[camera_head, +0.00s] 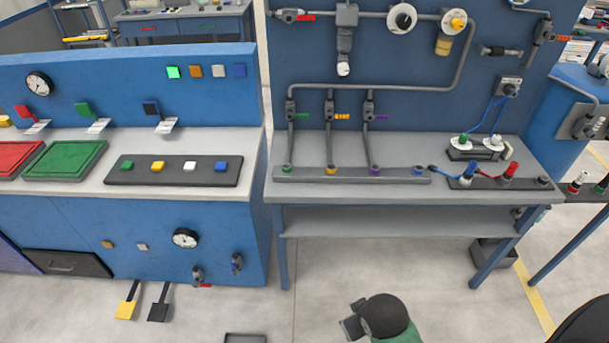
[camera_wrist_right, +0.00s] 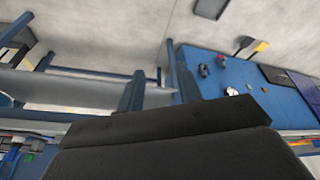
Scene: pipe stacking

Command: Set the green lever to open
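A small green lever (camera_head: 301,116) sits on a valve of the leftmost of three vertical pipes on the blue pipe panel. It points right, level, crosswise to its pipe. A second green lever (camera_head: 83,110) stands tilted on a pale bracket on the left console; the head view does not tell which one is meant. No gripper is near either lever in the head view. A large dark block, likely part of my right gripper (camera_wrist_right: 165,150), fills the bottom of the right wrist view; its fingertips cannot be made out. My left gripper does not show.
An orange lever (camera_head: 342,116) and a purple lever (camera_head: 382,118) sit on the neighbouring pipes. The grey workbench (camera_head: 410,212) below has a low pipe rail and connectors. The blue console (camera_head: 130,235) stands left of it. Open floor lies in front.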

